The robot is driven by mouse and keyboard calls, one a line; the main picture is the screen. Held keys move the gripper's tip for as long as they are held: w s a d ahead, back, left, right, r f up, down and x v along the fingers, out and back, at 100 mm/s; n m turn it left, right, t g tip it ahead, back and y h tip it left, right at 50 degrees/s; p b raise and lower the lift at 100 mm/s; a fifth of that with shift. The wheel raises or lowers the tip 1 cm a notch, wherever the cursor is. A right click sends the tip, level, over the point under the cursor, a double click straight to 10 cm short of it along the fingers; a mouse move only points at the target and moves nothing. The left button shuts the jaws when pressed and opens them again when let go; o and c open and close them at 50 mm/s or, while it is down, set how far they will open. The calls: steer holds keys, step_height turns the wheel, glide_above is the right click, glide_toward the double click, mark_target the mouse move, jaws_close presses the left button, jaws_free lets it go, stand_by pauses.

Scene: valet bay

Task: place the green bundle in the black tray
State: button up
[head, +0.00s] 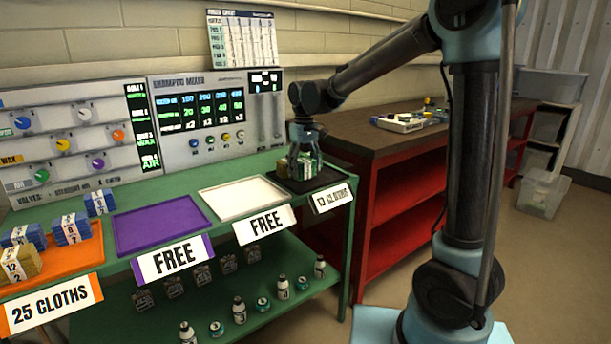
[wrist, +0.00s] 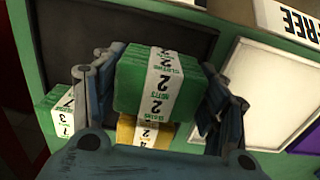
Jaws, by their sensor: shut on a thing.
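The black tray (head: 330,181) is at the right end of the green bench, behind a "13 CLOTHS" sign; its dark floor fills the upper left of the wrist view (wrist: 60,35). My gripper (head: 304,160) is over it. In the wrist view my gripper (wrist: 160,88) is shut on a green bundle (wrist: 130,88) with a white band marked 2. A yellow bundle (wrist: 127,132) lies below it, partly hidden. Another green bundle (wrist: 50,108) is at the left, its band marked 7 and 3. I cannot tell whether the held bundle touches anything below.
Beside the black tray are an empty white tray (head: 245,196) and an empty purple tray (head: 160,227), both signed FREE. An orange tray (head: 75,262) holds blue and yellow bundles. The mixer panel (head: 200,115) stands behind. A red workbench (head: 400,200) is at the right.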

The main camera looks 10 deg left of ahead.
steer(key=shift+f, duration=1.3)
steer(key=o, duration=1.1)
